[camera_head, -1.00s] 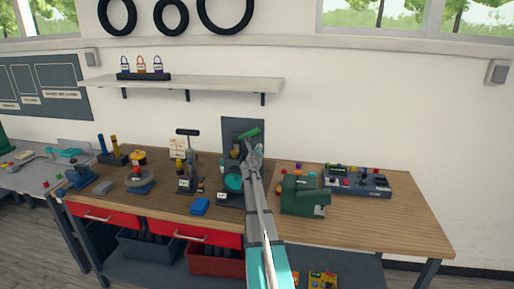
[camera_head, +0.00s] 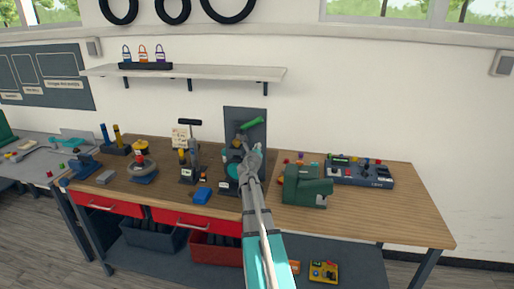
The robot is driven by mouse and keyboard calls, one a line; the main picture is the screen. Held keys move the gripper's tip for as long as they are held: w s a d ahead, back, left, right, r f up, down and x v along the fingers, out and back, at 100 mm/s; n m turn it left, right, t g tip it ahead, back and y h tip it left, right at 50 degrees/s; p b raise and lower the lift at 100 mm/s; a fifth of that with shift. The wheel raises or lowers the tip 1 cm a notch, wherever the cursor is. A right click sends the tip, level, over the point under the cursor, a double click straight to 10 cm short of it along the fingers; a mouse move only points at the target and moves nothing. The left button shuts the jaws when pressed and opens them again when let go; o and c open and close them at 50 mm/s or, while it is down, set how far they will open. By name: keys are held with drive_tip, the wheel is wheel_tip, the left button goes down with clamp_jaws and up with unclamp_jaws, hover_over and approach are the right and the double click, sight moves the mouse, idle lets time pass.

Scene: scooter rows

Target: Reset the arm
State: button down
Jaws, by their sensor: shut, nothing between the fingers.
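My arm reaches from the bottom edge to the back middle of the wooden workbench (camera_head: 390,226). My gripper (camera_head: 241,143) is at its far end, small in the picture, in front of a dark upright panel (camera_head: 258,113). It is shut with nothing held. A green handle (camera_head: 251,124) shows just above it. A device with a teal round part (camera_head: 232,170) stands just left of the arm, partly hidden by it. I cannot tell whether the gripper touches the handle or the panel.
A green machine (camera_head: 305,187) stands close to the right of my arm, with a control box (camera_head: 358,172) beyond it. A wall shelf (camera_head: 215,74) hangs above. The bench's front right is clear.

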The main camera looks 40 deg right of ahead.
drive_tip(key=shift+a, duration=0.1)
idle(0.3)
drive_tip(key=s+a+f+m+g+y, duration=0.1)
drive_tip(key=a+f+m+g+y, duration=0.1)
drive_tip(key=a+f+m, duration=0.4)
drive_tip(key=s+a+f+m+g+y, duration=0.1)
drive_tip(key=a+f+m+g+y, duration=0.1)
drive_tip(key=a+m, duration=0.75)
drive_tip(key=s+a+f+m+g+y, duration=0.15)
drive_tip(key=a+f+m, duration=0.3)
drive_tip(key=a, duration=0.55)
drive_tip(key=s+a+f+m+g+y, duration=0.1)
drive_tip(key=s+a+f+m+y, duration=0.1)
drive_tip(key=a, duration=0.7)
drive_tip(key=s+a+f+m+g+y, duration=0.2)
drive_tip(key=s+a+m+y, duration=0.2)
drive_tip(key=a, duration=0.5)
drive_tip(key=s+a+f+m+g+y, duration=0.2)
drive_tip(key=s+a+f+m+y, duration=0.1)
drive_tip(key=a, duration=0.7)
drive_tip(key=shift+s+m+y, duration=0.35)
drive_tip(key=shift+s+m, duration=0.15)
drive_tip(key=shift+s, duration=0.45)
